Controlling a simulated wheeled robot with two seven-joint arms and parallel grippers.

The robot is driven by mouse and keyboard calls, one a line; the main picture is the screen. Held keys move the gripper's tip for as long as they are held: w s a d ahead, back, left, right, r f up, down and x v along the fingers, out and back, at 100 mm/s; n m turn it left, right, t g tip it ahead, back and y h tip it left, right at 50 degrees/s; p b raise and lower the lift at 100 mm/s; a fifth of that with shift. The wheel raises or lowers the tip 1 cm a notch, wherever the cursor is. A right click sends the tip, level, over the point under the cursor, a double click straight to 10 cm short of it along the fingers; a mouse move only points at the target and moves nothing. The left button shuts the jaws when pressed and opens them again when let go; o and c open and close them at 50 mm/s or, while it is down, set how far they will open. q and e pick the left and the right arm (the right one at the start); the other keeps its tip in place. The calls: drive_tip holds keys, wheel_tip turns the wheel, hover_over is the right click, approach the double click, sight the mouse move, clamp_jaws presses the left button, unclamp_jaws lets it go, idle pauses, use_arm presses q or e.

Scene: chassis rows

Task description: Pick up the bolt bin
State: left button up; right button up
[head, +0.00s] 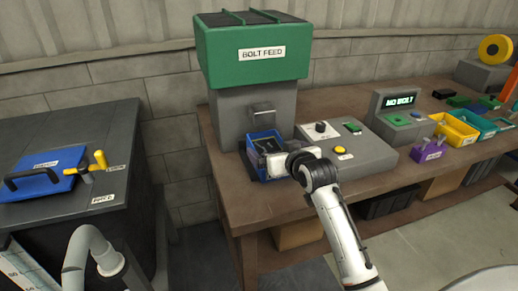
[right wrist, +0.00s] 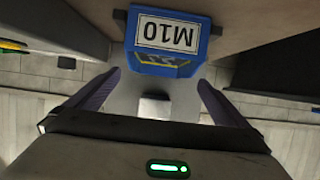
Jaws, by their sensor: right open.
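The bolt bin is a small blue open-topped bin (head: 262,137) on the bench under the spout of the green bolt feed (head: 258,55). In the right wrist view the blue bin (right wrist: 132,48) shows a white label reading M10, upside down. Dark and yellow bits show at its opening. My right gripper (head: 278,163) is at the bin's right front and hides part of it. In the right wrist view the right gripper (right wrist: 158,78) is open, its fingers apart with the bin just beyond their tips. I cannot tell whether they touch it. My left gripper is not in view.
A grey control box (head: 350,155) with buttons stands close to the right of the bin. Further right are a "NO BOLT" display (head: 400,101), a purple bin (head: 430,154) and a yellow bin (head: 455,130). A dark cabinet (head: 70,135) stands left, across a floor gap.

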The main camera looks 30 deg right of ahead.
approach(261, 141)
drive_tip(key=shift+w+d+f, duration=0.15)
drive_tip(key=shift+w, duration=0.25)
drive_tip(key=x, duration=0.4)
drive_tip(key=shift+w+f, duration=0.15)
drive_tip(key=shift+f, duration=0.15)
drive_tip(key=shift+w+f, duration=0.1)
drive_tip(key=shift+w, duration=0.15)
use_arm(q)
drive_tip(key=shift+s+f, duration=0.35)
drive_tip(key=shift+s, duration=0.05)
use_arm(e)
drive_tip(key=shift+w+d+f, duration=0.1)
drive_tip(key=shift+w, duration=0.1)
drive_tip(key=shift+c, duration=0.4)
drive_tip(key=c, duration=1.4)
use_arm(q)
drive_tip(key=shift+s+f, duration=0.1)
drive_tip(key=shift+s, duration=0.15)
use_arm(e)
drive_tip(key=shift+c, duration=0.8)
